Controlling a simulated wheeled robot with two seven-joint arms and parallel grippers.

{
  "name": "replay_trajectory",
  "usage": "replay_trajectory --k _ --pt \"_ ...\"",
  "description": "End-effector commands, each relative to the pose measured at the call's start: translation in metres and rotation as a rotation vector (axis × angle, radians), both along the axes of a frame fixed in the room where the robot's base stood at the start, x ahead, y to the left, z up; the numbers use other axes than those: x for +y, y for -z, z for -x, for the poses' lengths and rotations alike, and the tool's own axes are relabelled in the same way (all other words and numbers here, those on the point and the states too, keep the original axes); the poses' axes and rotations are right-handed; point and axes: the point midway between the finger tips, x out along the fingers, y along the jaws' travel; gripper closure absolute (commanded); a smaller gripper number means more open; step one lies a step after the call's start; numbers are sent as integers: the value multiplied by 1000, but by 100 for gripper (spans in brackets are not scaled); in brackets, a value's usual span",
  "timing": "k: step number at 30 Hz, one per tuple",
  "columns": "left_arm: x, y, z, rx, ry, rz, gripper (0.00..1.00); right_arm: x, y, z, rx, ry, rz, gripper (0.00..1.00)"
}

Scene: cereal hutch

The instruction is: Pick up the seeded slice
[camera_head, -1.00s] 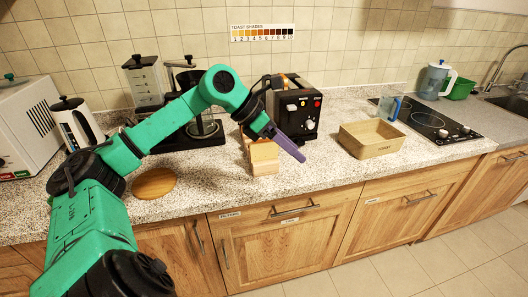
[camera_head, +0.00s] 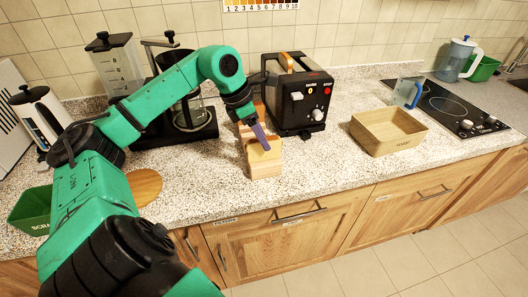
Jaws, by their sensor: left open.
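My left gripper (camera_head: 263,142) points down at the pale wooden rack (camera_head: 265,171) on the counter, in front of the black toaster (camera_head: 300,105). Its purple fingers overlap the top of the rack in the picture; I cannot tell whether they touch it. The gripper is open, though the gap between its fingers is hard to see. A brown slice edge (camera_head: 287,60) shows at the top of the toaster. I cannot make out seeds on it or tell whether it is the seeded slice. The rack's inside is partly hidden by the gripper. My right gripper is out of view.
A wooden basket (camera_head: 388,134) and a blue-handled jug (camera_head: 407,92) stand at right, near the black hob (camera_head: 455,108). A coffee maker (camera_head: 188,115) stands behind my left arm. A round wooden board (camera_head: 143,186) and green scrap bin (camera_head: 32,210) lie left. The counter between rack and basket is clear.

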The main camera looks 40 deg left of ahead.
Motion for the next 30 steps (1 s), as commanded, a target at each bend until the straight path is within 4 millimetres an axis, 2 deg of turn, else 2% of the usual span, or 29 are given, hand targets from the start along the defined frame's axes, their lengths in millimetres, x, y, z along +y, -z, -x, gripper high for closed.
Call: replay_trajectory --k 3,7,14,18,19,30 --pt "-8 16 -5 4 3 6 44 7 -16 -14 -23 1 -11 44" --pt "-13 37 -12 0 2 4 44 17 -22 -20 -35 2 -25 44" --pt "-13 43 -13 1 0 1 44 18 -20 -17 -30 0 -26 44" --pt "-13 43 -13 1 0 1 97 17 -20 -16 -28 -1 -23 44" --pt "-13 43 -13 1 0 1 100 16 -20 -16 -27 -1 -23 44" --pt "-13 40 -14 -1 1 0 100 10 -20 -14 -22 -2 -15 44"
